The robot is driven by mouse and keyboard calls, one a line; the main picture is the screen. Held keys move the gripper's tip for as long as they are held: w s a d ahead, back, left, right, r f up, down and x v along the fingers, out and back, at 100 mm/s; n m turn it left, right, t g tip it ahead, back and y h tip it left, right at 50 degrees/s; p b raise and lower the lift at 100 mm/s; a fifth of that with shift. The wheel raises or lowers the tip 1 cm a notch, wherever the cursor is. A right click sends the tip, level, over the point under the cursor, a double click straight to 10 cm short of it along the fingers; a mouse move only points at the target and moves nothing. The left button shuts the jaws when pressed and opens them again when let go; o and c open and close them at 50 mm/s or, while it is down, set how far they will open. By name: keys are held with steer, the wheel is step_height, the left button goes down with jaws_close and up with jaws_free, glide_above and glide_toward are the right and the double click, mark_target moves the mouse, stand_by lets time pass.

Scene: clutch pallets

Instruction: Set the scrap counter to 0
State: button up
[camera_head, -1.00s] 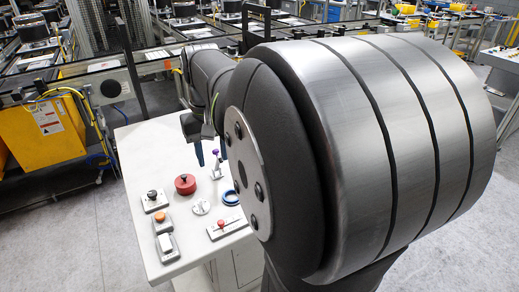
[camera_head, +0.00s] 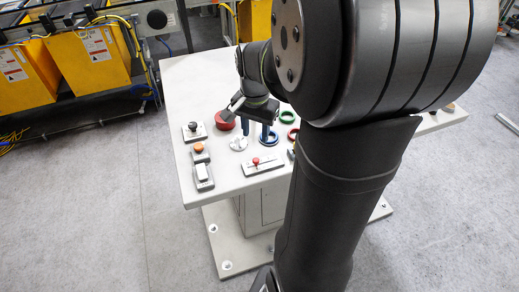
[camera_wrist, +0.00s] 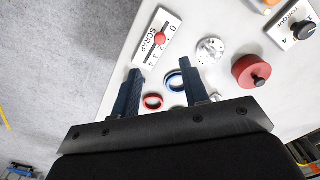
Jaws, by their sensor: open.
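The scrap counter is a white plate (camera_wrist: 146,58) marked SCRAP with digits and a slot; a red slider knob (camera_wrist: 160,38) sits in the slot near the 0 end, by about 1. In the head view, the counter plate (camera_head: 274,165) lies near the table's front edge, with its red knob (camera_head: 256,161) upright. My gripper (camera_wrist: 160,69) is open, with nothing between its two dark blue fingers. The counter lies beyond the fingertips in the wrist view. In the head view my gripper (camera_head: 255,128) is above the table, behind the counter, near the blue ring.
A blue ring (camera_wrist: 175,82) and a red ring (camera_wrist: 152,101) lie near my fingers. A white dial (camera_wrist: 210,50), a red knob (camera_wrist: 251,71) and a black selector (camera_wrist: 303,30) stand to the right. An orange button (camera_head: 199,148) and white switch (camera_head: 202,171) sit at the table's left.

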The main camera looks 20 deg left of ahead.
mark_target(256, 160)
step_height(256, 160, down, 11)
steer(key=shift+r, duration=0.2)
jaws_close()
